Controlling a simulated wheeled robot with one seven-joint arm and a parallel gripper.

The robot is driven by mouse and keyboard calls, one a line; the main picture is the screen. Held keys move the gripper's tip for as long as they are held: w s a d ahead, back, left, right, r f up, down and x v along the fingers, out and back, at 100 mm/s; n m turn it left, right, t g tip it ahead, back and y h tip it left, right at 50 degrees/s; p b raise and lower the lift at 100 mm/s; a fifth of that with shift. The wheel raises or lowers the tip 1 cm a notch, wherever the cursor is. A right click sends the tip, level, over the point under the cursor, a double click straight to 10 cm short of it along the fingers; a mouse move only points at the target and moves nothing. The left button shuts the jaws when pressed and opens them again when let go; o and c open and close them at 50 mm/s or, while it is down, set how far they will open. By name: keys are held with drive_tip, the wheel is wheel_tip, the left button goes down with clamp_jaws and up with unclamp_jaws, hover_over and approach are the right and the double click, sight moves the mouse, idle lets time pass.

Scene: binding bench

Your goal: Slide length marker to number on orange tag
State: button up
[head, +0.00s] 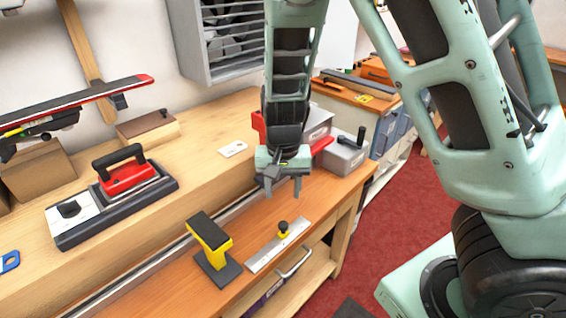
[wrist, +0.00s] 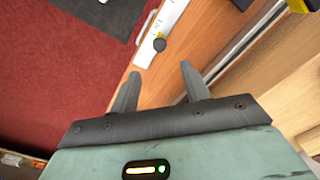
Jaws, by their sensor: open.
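A pale ruler (head: 263,253) lies on the orange-brown lower bench top. A slider with a black knob and yellow base, the length marker (head: 284,229), sits on it near the middle. The wrist view shows the ruler (wrist: 147,53) with its dark round knob (wrist: 159,44) just beyond my fingertips. My gripper (head: 282,193) points down above the bench, apart from the marker and behind it in the head view. Its two fingers (wrist: 160,70) are spread with nothing between them. The ruler's numbers are too small to read. I cannot make out an orange tag with a number.
A yellow stand with a black top (head: 214,245) is left of the ruler. A red-and-black tool (head: 125,178) and a small white card (head: 233,149) lie on the raised wooden bench. A grey box with a black knob (head: 344,155) stands right of my gripper.

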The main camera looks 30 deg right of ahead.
wheel_tip(320, 180, up, 6)
drive_tip(key=shift+p, duration=0.35)
drive_tip(key=shift+r, duration=0.1)
